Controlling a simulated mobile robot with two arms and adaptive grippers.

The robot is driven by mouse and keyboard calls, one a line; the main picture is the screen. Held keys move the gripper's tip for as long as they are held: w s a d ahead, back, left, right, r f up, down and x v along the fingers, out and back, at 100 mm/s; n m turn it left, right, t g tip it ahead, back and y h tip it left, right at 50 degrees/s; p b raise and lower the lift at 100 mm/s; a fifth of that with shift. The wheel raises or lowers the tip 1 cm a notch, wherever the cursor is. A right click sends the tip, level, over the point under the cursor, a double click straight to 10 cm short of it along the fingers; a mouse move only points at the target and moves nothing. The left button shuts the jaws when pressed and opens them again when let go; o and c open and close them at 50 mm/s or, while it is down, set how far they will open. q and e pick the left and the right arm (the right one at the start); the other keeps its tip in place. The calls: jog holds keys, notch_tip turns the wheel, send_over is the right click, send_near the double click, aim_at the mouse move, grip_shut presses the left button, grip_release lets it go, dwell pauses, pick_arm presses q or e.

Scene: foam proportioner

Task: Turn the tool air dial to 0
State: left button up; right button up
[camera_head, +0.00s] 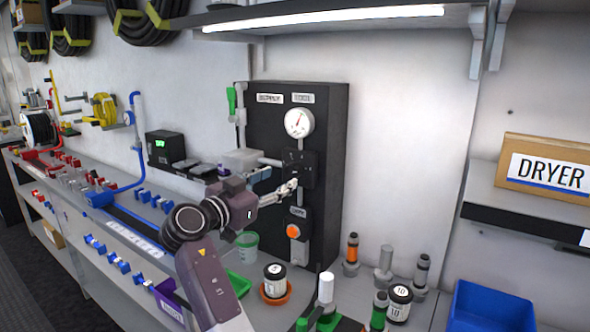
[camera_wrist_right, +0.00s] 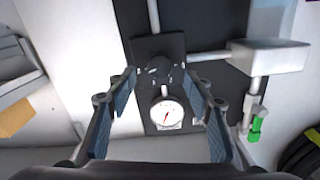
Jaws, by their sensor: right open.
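The tool air dial (camera_wrist_right: 158,67) is a dark round knob on a black regulator block (camera_head: 302,164) on the tall black panel (camera_head: 325,130). White marks sit around the knob, but they are too small to read. A round white gauge (camera_head: 299,123) with a red needle is above the block; it also shows in the right wrist view (camera_wrist_right: 166,113), where the panel appears upside down. My right gripper (camera_head: 291,187) is open in front of the block. In the wrist view its two fingers (camera_wrist_right: 160,78) flank the dial with gaps on both sides. My left gripper is out of view.
An orange button (camera_head: 294,231) is below the block. A green-handled valve (camera_head: 231,100) and grey box (camera_head: 243,161) are left of the panel. Jars, bottles and a blue bin (camera_head: 490,306) crowd the bench below and right. A cardboard box marked DRYER (camera_head: 545,168) sits on a shelf.

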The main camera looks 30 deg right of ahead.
aim_at(291, 172)
jog(key=shift+w+d+r+p, duration=0.2)
jog(key=shift+d+p, duration=0.05)
jog(key=shift+d, duration=0.3)
jog(key=shift+w+d+r+p, duration=0.15)
jog(key=shift+w+d+p, duration=0.05)
jog(key=shift+d, duration=0.3)
jog(key=x, duration=0.3)
jog(key=shift+d+f+p, duration=0.15)
jog(key=shift+f+p, duration=0.1)
jog(key=shift+p, duration=0.15)
jog(key=shift+w+d, duration=0.15)
jog(key=shift+c, duration=0.2)
jog(key=c, duration=1.1)
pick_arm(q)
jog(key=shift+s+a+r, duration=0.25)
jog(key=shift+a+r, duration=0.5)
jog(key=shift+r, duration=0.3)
